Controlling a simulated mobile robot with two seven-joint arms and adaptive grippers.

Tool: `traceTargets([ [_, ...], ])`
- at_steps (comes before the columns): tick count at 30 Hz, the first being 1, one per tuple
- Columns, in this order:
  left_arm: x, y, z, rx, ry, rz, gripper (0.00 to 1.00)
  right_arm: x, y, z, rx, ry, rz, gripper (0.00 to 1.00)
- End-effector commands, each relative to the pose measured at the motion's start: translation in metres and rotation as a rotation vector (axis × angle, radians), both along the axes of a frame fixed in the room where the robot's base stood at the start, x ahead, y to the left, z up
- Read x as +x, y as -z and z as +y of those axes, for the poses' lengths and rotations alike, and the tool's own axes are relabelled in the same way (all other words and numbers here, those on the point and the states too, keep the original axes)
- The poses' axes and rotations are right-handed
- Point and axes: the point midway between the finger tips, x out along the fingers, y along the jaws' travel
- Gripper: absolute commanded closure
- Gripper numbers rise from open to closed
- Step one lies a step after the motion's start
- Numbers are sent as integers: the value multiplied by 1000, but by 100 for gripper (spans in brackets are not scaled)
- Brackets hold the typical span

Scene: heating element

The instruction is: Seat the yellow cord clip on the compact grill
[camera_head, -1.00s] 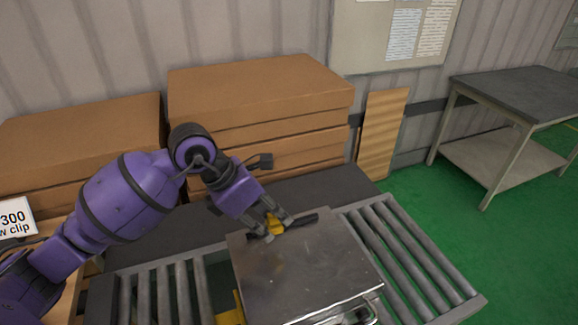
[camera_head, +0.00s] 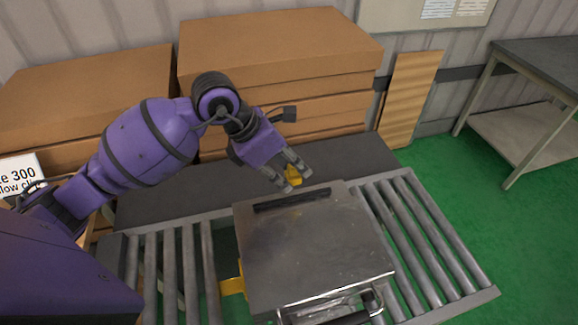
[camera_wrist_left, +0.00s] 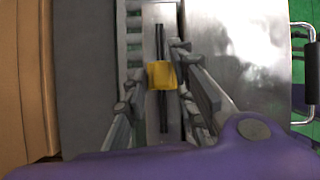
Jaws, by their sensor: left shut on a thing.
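The yellow cord clip (camera_head: 293,179) is a small block between the fingers of my left gripper (camera_head: 296,177). The gripper is shut on it, and its fingers hide part of it. The compact grill (camera_head: 312,245) is a flat grey metal box with a dark bar (camera_head: 291,199) along its far edge and a wire handle at the front. In the head view the clip shows just beyond that bar. In the left wrist view the clip (camera_wrist_left: 161,75) overlaps the middle of the dark bar (camera_wrist_left: 162,115); the height between them is unclear. My right gripper is not in view.
The grill rests on a roller conveyor (camera_head: 430,240) with a dark board (camera_head: 185,200) behind it. A yellow part (camera_head: 232,286) shows at the grill's left side. Brown boxes (camera_head: 280,60) stack behind. A grey table (camera_head: 540,75) stands at the right.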

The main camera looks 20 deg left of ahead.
Motion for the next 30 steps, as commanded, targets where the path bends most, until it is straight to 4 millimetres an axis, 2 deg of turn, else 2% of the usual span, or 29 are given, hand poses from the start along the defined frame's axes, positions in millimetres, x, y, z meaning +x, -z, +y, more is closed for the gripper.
traceTargets([
  [1, -1, 9, 0, 1, 1, 7, 94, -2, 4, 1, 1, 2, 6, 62],
  [11, -1, 36, 0, 0, 1, 7, 94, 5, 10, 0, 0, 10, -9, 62],
  [18, -1, 55, 0, 1, 2, 6, 94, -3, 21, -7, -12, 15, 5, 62],
  [30, -1, 76, 0, 0, 1, 3, 94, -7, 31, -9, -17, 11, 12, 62],
])
